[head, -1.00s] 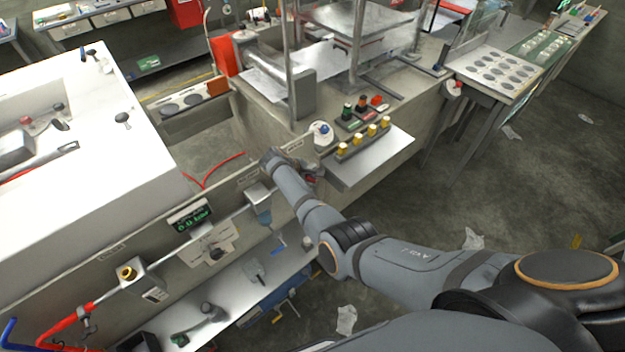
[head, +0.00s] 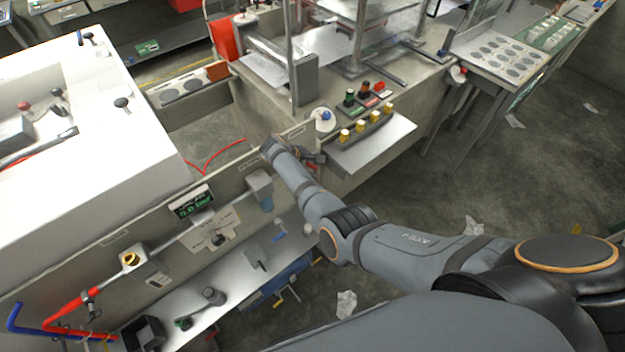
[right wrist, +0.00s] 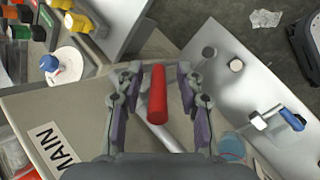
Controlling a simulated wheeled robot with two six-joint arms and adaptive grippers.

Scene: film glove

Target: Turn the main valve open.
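The main valve's red lever handle (right wrist: 157,98) shows in the right wrist view, near a label reading MAIN (right wrist: 54,150) on the concrete edge. A pale pipe runs beneath it. My right gripper (right wrist: 159,72) is open, with one finger on each side of the red handle and visible gaps between handle and pads. In the head view my right gripper (head: 312,161) is at the front wall below the bench edge, mostly hidden by my own wrist. My left gripper is not in view.
A shelf with yellow knobs (head: 372,128) juts out right of the gripper. A white dial with a blue knob (head: 323,118) sits above it. Left along the wall are a grey box (head: 259,184), a green-lit display (head: 190,201) and a yellow-knobbed box (head: 147,265). A lower shelf holds tools.

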